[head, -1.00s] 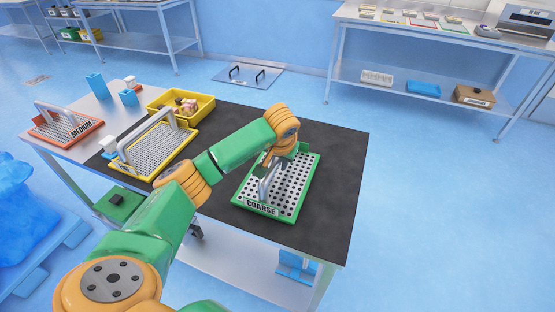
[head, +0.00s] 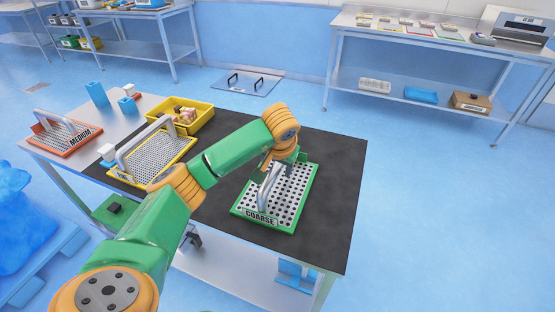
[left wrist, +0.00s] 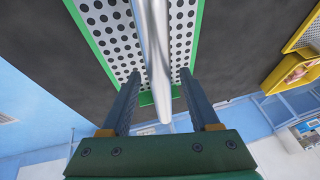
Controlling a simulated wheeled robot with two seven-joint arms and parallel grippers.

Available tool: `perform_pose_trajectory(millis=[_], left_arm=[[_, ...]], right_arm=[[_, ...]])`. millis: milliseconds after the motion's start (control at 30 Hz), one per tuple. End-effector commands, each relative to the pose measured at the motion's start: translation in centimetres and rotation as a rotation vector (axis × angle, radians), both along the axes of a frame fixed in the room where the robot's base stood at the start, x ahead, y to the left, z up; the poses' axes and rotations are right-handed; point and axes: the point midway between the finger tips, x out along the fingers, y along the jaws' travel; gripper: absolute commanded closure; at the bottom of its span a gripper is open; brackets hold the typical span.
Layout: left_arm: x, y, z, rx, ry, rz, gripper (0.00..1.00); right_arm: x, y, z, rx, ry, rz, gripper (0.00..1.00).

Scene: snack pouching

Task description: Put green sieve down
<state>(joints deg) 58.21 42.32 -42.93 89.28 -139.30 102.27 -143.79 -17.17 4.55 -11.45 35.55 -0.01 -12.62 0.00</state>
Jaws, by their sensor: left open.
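The green sieve (head: 284,206), marked COARSE, lies flat on the black mat (head: 330,200) of the table. It has a perforated light plate and a silver handle (head: 265,188). My left gripper (head: 272,172) is at the handle, partly hidden by my own arm. In the left wrist view the two fingers (left wrist: 158,92) are spread, with the handle bar (left wrist: 154,60) between them and gaps on both sides. The sieve (left wrist: 103,40) shows behind them. My right gripper is not in view.
A yellow sieve (head: 138,177) stands to the left of my arm, with a yellow bin (head: 202,118) of small items behind it. A red sieve (head: 62,146) marked MEDIUM and blue cups (head: 97,93) are farther left. The mat's right side is clear.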

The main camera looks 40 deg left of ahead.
Motion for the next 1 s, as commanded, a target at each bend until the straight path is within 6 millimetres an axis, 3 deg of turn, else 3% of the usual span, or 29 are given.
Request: perform_pose_trajectory(millis=[233, 333, 1000], left_arm=[[-1.9, -1.5, 5.6, 0.002, -0.005, -0.002, 0.38], [-2.4, -1.9, 6.9, 0.002, -0.003, 0.000, 0.38], [-2.7, -2.1, 7.3, 0.001, 0.000, 0.000, 0.38]], right_arm=[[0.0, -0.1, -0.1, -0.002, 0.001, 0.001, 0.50], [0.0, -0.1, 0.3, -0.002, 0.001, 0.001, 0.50], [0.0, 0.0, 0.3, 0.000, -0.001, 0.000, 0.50]])
